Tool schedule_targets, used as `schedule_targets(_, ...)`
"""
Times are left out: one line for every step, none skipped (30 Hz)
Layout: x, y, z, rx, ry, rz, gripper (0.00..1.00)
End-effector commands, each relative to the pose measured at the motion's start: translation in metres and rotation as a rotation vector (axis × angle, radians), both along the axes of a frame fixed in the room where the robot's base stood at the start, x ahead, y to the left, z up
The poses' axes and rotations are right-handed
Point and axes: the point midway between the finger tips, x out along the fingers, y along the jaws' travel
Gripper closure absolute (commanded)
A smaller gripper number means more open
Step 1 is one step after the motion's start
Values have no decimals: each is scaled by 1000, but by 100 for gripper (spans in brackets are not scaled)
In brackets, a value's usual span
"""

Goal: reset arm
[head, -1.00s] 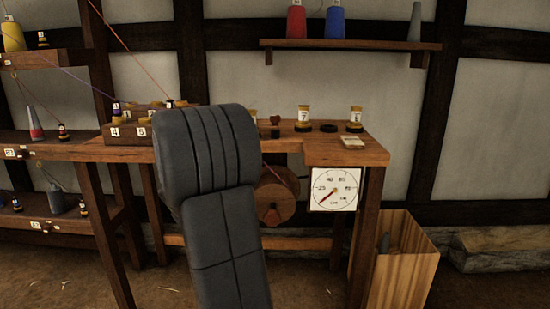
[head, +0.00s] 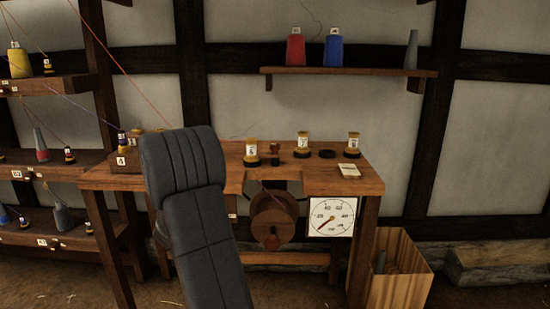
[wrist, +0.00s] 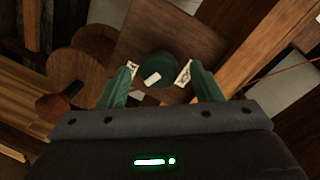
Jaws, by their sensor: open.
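My arm rises in front of the wooden workbench (head: 345,182) in the head view and hides part of its left side. The gripper itself is hidden there behind my arm. In the wrist view my gripper (wrist: 160,85) has two green fingers held apart. Between and beyond them are a dark green round thing and a small white tag, seen past the fingertips; I cannot tell that anything is held.
Bobbins with number labels (head: 251,153) stand on the bench. A wooden reel (head: 272,218) and a dial (head: 331,216) are at its front. A wooden bin (head: 402,280) stands right. A shelf (head: 350,72) holds red and blue cones. Threads run from the left rack (head: 60,84).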

Motion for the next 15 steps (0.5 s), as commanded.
schedule_targets(0,1,4,-36,3,0,41)
schedule_targets(0,1,4,-57,4,1,41)
schedule_targets(0,1,4,-86,5,2,41)
schedule_targets(0,1,4,-108,5,1,41)
schedule_targets(0,1,4,-130,6,1,41)
schedule_targets(0,1,4,-157,7,2,41)
schedule_targets(0,1,4,-179,8,1,41)
schedule_targets(0,1,4,-201,8,1,41)
schedule_targets(0,1,4,-229,10,1,41)
schedule_targets(0,1,4,-249,11,1,41)
schedule_targets(0,1,4,-271,11,1,41)
schedule_targets(0,1,4,-299,13,1,41)
schedule_targets(0,1,4,-321,13,1,41)
schedule_targets(0,2,4,-342,13,1,41)
schedule_targets(0,2,3,-370,14,1,41)
